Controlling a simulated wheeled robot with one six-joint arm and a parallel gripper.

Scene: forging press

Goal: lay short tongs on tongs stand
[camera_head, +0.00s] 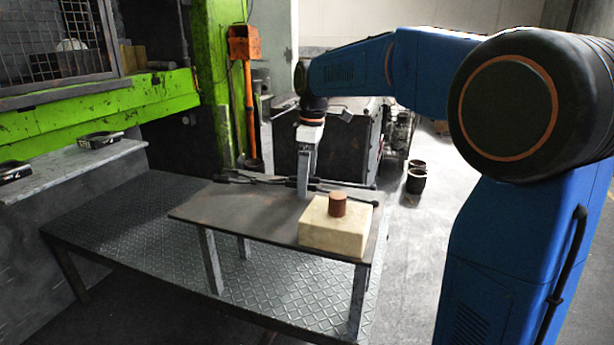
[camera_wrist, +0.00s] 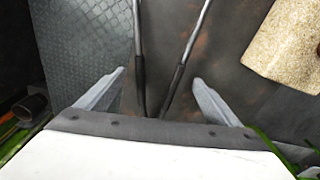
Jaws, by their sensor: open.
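Dark tongs (camera_head: 345,195) lie across the far part of a low dark metal table (camera_head: 225,210). In the wrist view two thin reins of the tongs (camera_wrist: 138,40) run down, with dark sleeves near their ends. My gripper (camera_head: 303,194) points down at the table's far edge, by the tongs. Its fingers are apart in the wrist view (camera_wrist: 160,76), with both reins showing between them. It is not shut on the tongs. I cannot tell whether the fingers touch them. I cannot clearly make out a separate tongs stand.
A pale block (camera_head: 332,232) with a rusty cylinder (camera_head: 338,204) on top sits at the table's right end. The green press (camera_head: 100,115) and a ledge (camera_head: 75,168) with dark brackets stand at left. Dark pots (camera_head: 416,180) stand on the floor behind.

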